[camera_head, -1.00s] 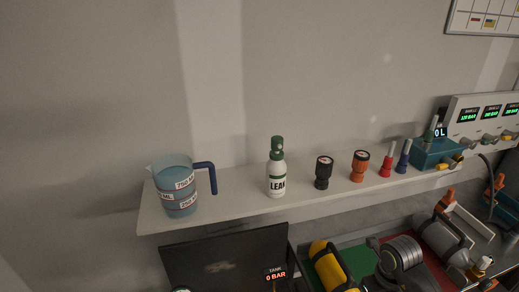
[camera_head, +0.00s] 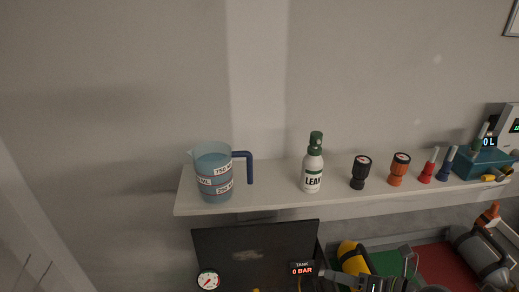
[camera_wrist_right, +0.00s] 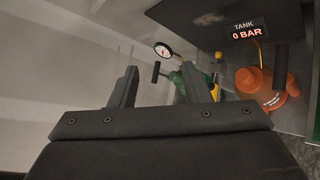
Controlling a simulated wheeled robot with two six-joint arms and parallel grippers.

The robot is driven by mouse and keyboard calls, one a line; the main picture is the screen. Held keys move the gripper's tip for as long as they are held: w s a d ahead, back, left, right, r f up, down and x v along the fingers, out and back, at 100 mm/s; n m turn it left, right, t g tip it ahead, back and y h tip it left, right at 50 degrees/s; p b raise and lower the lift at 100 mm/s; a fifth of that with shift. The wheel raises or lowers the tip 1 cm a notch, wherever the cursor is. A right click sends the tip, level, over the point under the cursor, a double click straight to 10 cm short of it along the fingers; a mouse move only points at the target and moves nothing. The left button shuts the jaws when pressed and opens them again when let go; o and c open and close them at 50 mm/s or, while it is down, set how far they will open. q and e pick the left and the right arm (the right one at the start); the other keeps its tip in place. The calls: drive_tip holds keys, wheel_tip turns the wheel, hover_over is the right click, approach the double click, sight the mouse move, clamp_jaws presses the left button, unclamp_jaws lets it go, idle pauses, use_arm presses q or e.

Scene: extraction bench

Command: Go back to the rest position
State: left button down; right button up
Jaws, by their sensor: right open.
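My left gripper is out of view.
The shelf (camera_head: 270,202) holds a blue-filled jug (camera_head: 214,172), a LEAK bottle (camera_head: 313,165), black (camera_head: 361,172) and orange (camera_head: 400,168) fittings, and a teal box (camera_head: 480,160). Below are a dark panel reading 0 BAR (camera_head: 250,245) and a yellow cylinder (camera_head: 352,258). The left side is clear.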

drive_tip(key=d+r+m+t+h, duration=0.65)
drive_tip(key=r+m+t, duration=0.65)
drive_tip(key=m, duration=0.3)
drive_tip(key=s+d+f+m+g+h, duration=0.75)
drive_tip(key=d+f+m+h, duration=0.4)
drive_tip(key=m, duration=0.65)
drive_tip(key=s+a+f+m+g+y, duration=0.3)
drive_tip(key=s+a+f+g+y, duration=0.35)
drive_tip(key=s+f+g, duration=0.5)
drive_tip(key=s+d+f+b, duration=0.15)
drive_tip(key=f+b, duration=0.25)
drive_tip(key=f, duration=1.2)
drive_tip(key=s+a+f+b, duration=0.15)
drive_tip(key=f+b, duration=0.25)
drive_tip(key=f, duration=1.2)
drive_tip(key=s+f+b, duration=0.3)
drive_tip(key=s+f, duration=0.4)
drive_tip(key=f, duration=0.4)
drive_tip(key=s+f+g+b, duration=0.1)
drive_tip(key=s+f+b, duration=0.2)
drive_tip(key=s+f, duration=0.4)
wheel_tip(320, 180, down, 4)
drive_tip(key=shift+s+a, duration=0.15)
drive_tip(key=shift+s, duration=0.15)
